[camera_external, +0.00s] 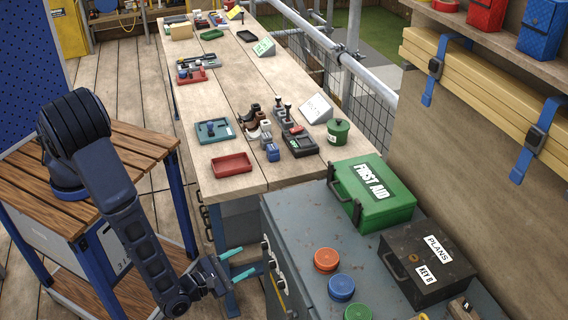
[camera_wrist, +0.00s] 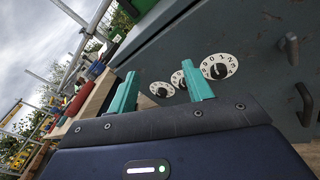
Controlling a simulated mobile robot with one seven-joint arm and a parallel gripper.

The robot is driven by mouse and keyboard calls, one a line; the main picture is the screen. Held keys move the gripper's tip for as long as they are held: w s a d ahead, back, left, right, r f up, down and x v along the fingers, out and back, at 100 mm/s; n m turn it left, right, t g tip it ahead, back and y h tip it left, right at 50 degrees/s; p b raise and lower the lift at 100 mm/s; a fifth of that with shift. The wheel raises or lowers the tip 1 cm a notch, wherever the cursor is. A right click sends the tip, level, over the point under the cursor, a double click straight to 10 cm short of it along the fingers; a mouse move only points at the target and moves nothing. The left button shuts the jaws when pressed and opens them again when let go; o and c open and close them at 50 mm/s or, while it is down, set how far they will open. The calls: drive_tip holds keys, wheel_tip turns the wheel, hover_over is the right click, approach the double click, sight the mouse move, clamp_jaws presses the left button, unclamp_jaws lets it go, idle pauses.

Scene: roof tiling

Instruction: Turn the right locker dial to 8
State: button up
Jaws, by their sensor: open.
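A grey locker (camera_external: 330,265) stands at the lower right in the external view, with dials in a row on its front. In the wrist view, the right dial (camera_wrist: 219,66) is a white numbered disc with a dark knob. Its setting is too small to read surely. The middle dial (camera_wrist: 178,79) and left dial (camera_wrist: 161,90) show between my fingers, partly hidden. My gripper (camera_external: 247,260) has teal fingers, is open and empty, and is in front of the locker face. In the wrist view my gripper (camera_wrist: 162,72) is apart from the dials, with the right dial just right of the right finger.
A metal handle (camera_wrist: 292,50) projects from the locker front right of the dials. A green first aid box (camera_external: 372,194), a dark plans box (camera_external: 428,270) and coloured round lids (camera_external: 341,288) sit on top. A long workbench (camera_external: 215,100) with trays stands behind.

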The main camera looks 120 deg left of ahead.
sight(281, 284)
drive_tip(key=d+f+m+t+h, duration=0.1)
drive_tip(key=d+f+m+t, duration=0.15)
drive_tip(key=f, duration=0.35)
drive_tip(key=d+f+m+t+h, duration=0.1)
drive_tip(key=f+m+t, duration=0.1)
drive_tip(key=f+m, duration=0.3)
drive_tip(key=w+a+n, duration=0.1)
drive_tip(key=w+a, duration=0.6)
drive_tip(key=w, duration=0.1)
drive_tip(key=shift+a+f, duration=0.25)
drive_tip(key=shift+f, duration=0.2)
drive_tip(key=c, duration=1)
